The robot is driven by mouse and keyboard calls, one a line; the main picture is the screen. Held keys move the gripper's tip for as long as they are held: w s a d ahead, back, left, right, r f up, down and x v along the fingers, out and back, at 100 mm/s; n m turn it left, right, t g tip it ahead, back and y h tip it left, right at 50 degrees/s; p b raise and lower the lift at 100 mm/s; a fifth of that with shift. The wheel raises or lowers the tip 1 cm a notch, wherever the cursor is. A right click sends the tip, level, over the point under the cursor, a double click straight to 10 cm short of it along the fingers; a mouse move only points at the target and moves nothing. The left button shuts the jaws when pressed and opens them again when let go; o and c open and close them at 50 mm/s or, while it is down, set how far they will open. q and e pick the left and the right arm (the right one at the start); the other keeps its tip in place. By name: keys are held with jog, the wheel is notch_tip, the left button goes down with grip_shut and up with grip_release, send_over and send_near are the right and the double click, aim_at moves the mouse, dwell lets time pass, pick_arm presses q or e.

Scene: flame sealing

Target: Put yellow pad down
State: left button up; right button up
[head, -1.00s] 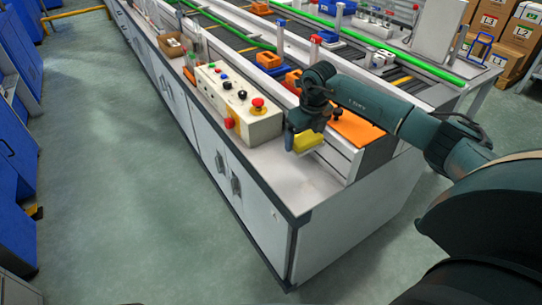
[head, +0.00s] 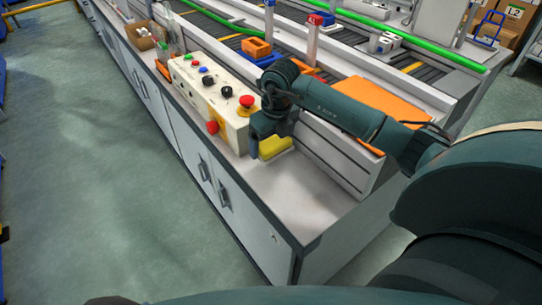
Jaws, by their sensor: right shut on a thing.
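The yellow pad (head: 275,148) is at the tip of my right gripper (head: 262,146), which points down and is shut on it. The pad is low over the white counter top (head: 290,188), beside the control box; I cannot tell whether it touches the counter. My gripper's fingers partly hide the pad's left side. My left gripper is not in view.
The control box (head: 212,98) with buttons and a red emergency knob (head: 247,101) stands just left of my right gripper. An orange plate (head: 372,108) lies on the machine behind my arm. The counter's front corner is bare. A cardboard box (head: 141,38) stands farther back.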

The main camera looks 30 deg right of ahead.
aim_at(271, 165)
jog(key=shift+f, duration=2.7)
jog(key=shift+f, duration=0.2)
jog(key=o, duration=0.9)
jog(key=shift+c, duration=0.2)
jog(key=shift+r, duration=0.1)
